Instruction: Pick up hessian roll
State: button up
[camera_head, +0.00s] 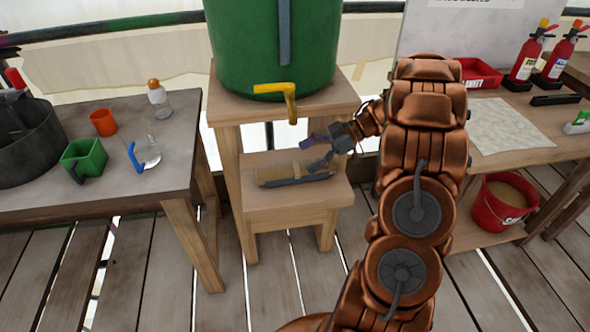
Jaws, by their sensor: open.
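A tan roll (273,174), which looks like the hessian roll, lies on its side on the low wooden step (288,203) under the green barrel. A dark strip runs along its front edge; I cannot tell what it is. My gripper (307,153) is open above the right part of the roll, its fingers pointing left. The lower finger hides part of the roll's right side. I cannot tell whether that finger touches the roll.
The green barrel (265,40) stands on a wooden stand (225,107), its yellow tap (290,104) overhanging near my gripper. A left table (95,180) holds a green container and bottle. A right bench (500,150) has a red bucket (503,205) below.

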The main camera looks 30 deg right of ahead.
aim_at(295, 164)
jog(key=shift+f+x, duration=0.2)
jog(key=shift+x, duration=2.05)
jog(key=shift+s, duration=0.15)
jog(key=shift+d, duration=0.1)
jog(key=c, duration=1.6)
jog(key=shift+r, duration=0.15)
